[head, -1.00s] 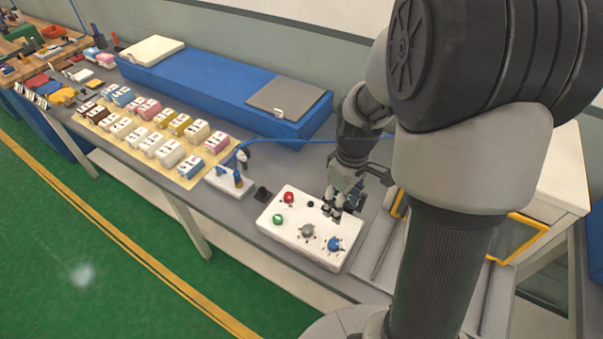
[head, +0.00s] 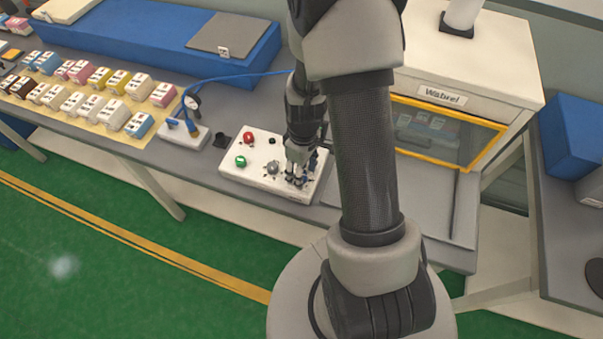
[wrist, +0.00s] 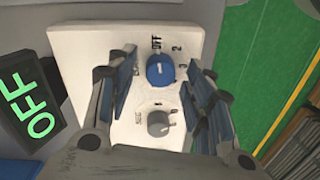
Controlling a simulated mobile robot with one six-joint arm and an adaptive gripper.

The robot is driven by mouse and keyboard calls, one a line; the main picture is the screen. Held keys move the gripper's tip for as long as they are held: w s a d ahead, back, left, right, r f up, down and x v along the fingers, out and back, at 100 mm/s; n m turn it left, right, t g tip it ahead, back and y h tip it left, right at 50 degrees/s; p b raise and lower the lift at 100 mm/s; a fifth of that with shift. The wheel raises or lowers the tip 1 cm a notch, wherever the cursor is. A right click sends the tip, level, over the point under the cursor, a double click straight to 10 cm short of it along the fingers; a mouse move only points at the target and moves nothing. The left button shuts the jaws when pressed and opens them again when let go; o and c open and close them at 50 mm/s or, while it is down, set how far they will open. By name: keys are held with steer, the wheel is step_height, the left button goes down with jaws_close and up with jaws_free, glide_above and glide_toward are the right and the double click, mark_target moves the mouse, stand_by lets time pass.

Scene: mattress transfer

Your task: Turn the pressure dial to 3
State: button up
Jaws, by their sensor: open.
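The white control box (head: 235,174) lies on the table in the head view. Its white top also fills the middle of the wrist view (wrist: 85,45). A blue dial (wrist: 161,71) has OFF, 2 and 3 printed around it, with a white mark on its face. A grey dial (wrist: 158,123) sits below it in the wrist view and shows in the head view (head: 272,167). I cannot read which dial is labelled pressure. My gripper (wrist: 163,68) is open, its fingers on either side of the blue dial. Contact cannot be told. In the head view my gripper (head: 298,178) largely hides the blue dial.
A red button (head: 248,137) and a green button (head: 240,161) are on the box. A black display (wrist: 28,100) reads OFF in green. A gauge stand (head: 185,132) with a blue hose stands left. A yellow-framed cabinet (head: 480,80) is at right.

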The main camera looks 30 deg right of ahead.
steer(key=shift+f, duration=0.4)
steer(key=c, duration=1)
steer(key=shift+c, duration=0.2)
